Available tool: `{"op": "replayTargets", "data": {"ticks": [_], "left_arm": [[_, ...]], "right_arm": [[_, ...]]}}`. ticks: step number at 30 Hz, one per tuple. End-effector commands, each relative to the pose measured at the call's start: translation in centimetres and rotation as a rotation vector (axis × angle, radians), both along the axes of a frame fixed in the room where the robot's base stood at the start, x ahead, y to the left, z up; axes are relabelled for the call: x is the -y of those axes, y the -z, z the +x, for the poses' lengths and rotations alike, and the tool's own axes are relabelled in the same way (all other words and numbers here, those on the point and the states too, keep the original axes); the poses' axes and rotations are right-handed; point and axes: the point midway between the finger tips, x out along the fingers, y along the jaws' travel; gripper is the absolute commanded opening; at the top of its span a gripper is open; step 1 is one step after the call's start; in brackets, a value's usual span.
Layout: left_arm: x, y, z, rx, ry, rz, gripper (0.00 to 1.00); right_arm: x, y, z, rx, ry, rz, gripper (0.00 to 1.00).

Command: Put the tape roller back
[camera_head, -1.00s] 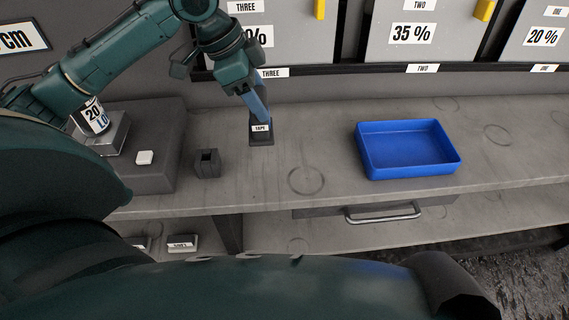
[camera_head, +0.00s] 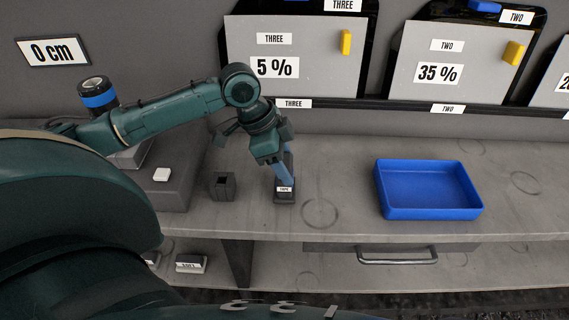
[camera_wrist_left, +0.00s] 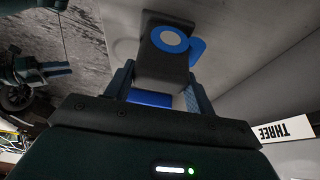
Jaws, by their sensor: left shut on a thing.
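In the head view the dark holder with the TAPE label (camera_head: 285,197) stands on the bench. My left gripper (camera_head: 284,176) points down just above this holder. In the left wrist view my left gripper (camera_wrist_left: 157,88) is shut on the roller, with a blue part between its fingers. The fingers hide much of the roller in the head view, and I cannot tell how fully it sits in the holder.
A small dark slotted holder (camera_head: 222,187) stands left of the TAPE holder. Left of it is a grey block with a white button (camera_head: 162,174). A blue tray (camera_head: 428,210) lies to the right, with bare bench between. Panels marked 5 % (camera_head: 276,90) and 35 % (camera_head: 438,96) stand behind.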

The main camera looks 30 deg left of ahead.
Motion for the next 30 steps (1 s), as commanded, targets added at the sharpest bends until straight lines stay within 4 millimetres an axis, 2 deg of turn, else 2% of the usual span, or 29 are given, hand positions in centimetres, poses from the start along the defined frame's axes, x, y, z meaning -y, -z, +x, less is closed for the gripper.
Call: {"op": "replayTargets", "data": {"ticks": [2,12,13,21,30], "left_arm": [[0.03,0.73,0.01,0.001,0.000,-0.002,0.12],[0.04,1.01,-0.01,0.001,0.001,-0.001,0.12],[0.03,1.08,-0.03,0.000,0.001,-0.001,0.56],[0.03,1.04,-0.01,0.001,0.001,-0.001,0.76],[-0.08,0.50,0.02,0.004,0.000,0.000,0.76]], "right_arm": [[-0.02,0.02,-0.01,0.001,-0.001,0.001,0.36],[-0.02,-0.14,-0.02,0.001,-0.001,0.001,0.36],[-0.01,-0.09,-0.02,0.000,0.000,0.000,0.36],[-0.01,-0.06,-0.02,0.000,0.000,0.000,0.36],[-0.01,0.06,-0.03,0.000,-0.001,0.001,0.36]]}}
